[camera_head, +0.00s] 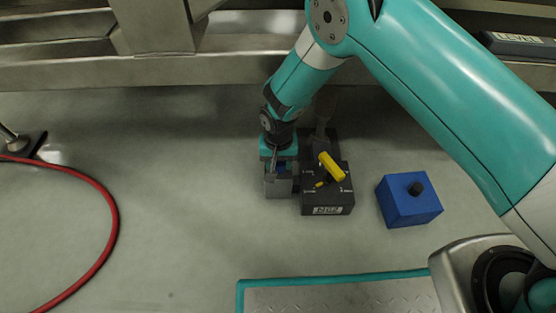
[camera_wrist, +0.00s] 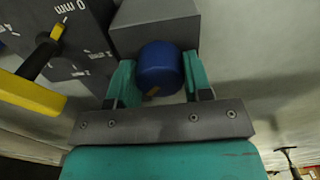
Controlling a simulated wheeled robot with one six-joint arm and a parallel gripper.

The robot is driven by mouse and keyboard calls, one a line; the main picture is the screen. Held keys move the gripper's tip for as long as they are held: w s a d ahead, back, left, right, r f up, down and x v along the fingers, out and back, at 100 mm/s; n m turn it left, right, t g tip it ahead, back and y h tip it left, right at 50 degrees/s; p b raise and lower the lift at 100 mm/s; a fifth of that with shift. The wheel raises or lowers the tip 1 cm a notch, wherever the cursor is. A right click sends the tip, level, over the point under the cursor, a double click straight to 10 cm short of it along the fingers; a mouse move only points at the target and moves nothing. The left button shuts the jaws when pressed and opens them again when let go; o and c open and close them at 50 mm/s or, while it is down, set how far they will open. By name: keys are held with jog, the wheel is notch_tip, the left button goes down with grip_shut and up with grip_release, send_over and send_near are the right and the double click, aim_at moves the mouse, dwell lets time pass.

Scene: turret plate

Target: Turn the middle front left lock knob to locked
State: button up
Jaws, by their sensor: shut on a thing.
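A small grey block (camera_head: 278,190) stands on the floor against the left side of a dark box. The blue lock knob (camera_wrist: 160,68) sits on this block (camera_wrist: 150,40). In the wrist view a small yellowish mark shows at the knob's lower edge; which setting it points to cannot be told. My gripper (camera_wrist: 158,80) has its teal fingers on both sides of the knob and is shut on it. In the head view my gripper (camera_head: 279,165) comes down from above and hides most of the knob.
The dark box (camera_head: 328,198) carries a yellow lever (camera_head: 331,166) and printed scale marks, close to the right of my gripper. A blue box (camera_head: 408,206) with a black knob stands further right. A red hose (camera_head: 112,215) lies left. A teal-edged plate (camera_head: 330,298) is in front.

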jog(key=shift+r, duration=0.1)
jog(key=n+p, duration=0.3)
jog(key=shift+r+n+p, duration=0.1)
jog(key=shift+n+p, duration=0.3)
jog(key=n+p, duration=0.2)
jog(key=n, duration=0.2)
jog(key=shift+p, duration=0.4)
jog(key=n+p, duration=0.1)
jog(key=n, duration=0.4)
jog(key=shift+p, duration=0.4)
jog(key=n+p, duration=0.1)
jog(key=n, duration=0.3)
jog(key=shift+n, duration=0.4)
jog(key=shift+f, duration=0.2)
jog(key=o, duration=0.9)
jog(key=shift+o, duration=0.2)
jog(key=shift+r, duration=0.1)
